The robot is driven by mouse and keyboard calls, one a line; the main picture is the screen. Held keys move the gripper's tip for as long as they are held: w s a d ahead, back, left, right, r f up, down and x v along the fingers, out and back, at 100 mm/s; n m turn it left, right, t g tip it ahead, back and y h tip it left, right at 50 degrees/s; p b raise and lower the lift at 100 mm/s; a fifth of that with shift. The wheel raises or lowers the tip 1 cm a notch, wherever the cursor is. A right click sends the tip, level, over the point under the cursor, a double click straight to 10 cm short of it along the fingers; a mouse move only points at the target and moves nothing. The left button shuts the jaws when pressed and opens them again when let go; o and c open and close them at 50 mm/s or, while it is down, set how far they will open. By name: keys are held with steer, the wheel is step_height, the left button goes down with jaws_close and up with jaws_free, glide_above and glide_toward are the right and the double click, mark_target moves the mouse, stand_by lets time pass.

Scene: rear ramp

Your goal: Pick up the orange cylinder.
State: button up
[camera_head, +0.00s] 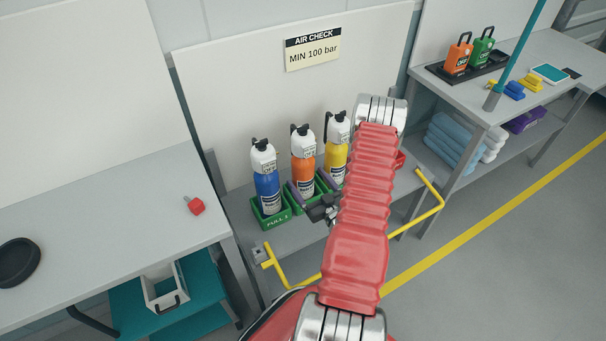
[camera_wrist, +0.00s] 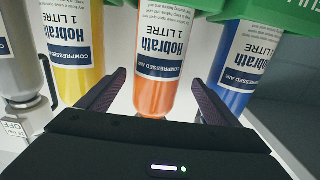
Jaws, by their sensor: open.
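The orange cylinder (camera_head: 303,170) stands upright in a green holder, between a blue cylinder (camera_head: 267,188) and a yellow cylinder (camera_head: 336,152). It has a white top with a black valve. My gripper (camera_head: 309,188) is open in front of its lower body, partly covering it. In the wrist view, which looks upside down, the orange cylinder (camera_wrist: 155,92) lies between the two dark purple fingers of my gripper (camera_wrist: 158,90). Gaps show on both sides, so the fingers appear apart from it. The blue cylinder (camera_wrist: 238,65) and yellow cylinder (camera_wrist: 75,60) flank the fingers closely.
A grey cylinder (camera_wrist: 18,45) stands beyond the yellow one. A yellow rail (camera_head: 278,270) runs along the rack's front. The left bench (camera_head: 90,220) holds a red item (camera_head: 195,205). The right bench (camera_head: 470,95) holds orange and green cans. Floor at right is clear.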

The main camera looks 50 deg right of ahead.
steer(key=x, duration=0.5)
steer(key=shift+s+d, duration=0.15)
steer(key=shift+d, duration=0.05)
steer(key=c, duration=2.1)
steer(key=shift+r, duration=0.25)
steer(key=shift+c, duration=0.3)
